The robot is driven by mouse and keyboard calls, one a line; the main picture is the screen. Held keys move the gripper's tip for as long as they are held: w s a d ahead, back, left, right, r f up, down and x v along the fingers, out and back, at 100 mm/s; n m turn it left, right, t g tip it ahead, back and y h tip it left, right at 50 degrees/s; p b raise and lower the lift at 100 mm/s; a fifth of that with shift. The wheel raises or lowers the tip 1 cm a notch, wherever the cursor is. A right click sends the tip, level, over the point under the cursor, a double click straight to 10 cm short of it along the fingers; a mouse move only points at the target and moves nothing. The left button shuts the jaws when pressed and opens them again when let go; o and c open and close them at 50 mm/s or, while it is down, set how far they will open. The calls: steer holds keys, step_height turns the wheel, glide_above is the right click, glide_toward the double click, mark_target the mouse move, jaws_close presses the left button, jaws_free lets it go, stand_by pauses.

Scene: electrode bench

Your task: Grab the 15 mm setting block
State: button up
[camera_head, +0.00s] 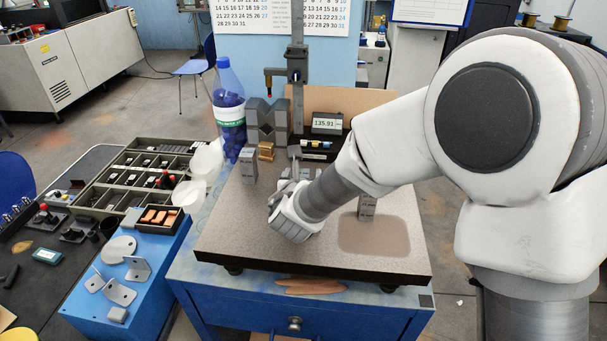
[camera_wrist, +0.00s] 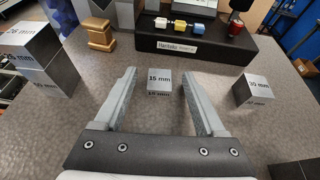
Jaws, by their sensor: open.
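The 15 mm setting block (camera_wrist: 159,78) is a small grey block in the wrist view, with "15 mm" on its top and another marking on its front face. It sits on the speckled plate (camera_wrist: 215,120). My gripper (camera_wrist: 158,70) is open, with one finger to the left of the block and one to the right. Gaps show between the block and both fingers. The block appears near the fingertips; whether it is fully between them I cannot tell. In the head view my arm reaches over the plate (camera_head: 330,262), and I cannot make out the block clearly.
Behind are a brass piece (camera_wrist: 98,33) and a black holder (camera_wrist: 192,45) with coloured pieces. A bottle (camera_head: 229,105) stands beyond the plate's left corner.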

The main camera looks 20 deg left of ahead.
jaws_close()
steer(key=shift+r, duration=0.1)
stand_by(0.4)
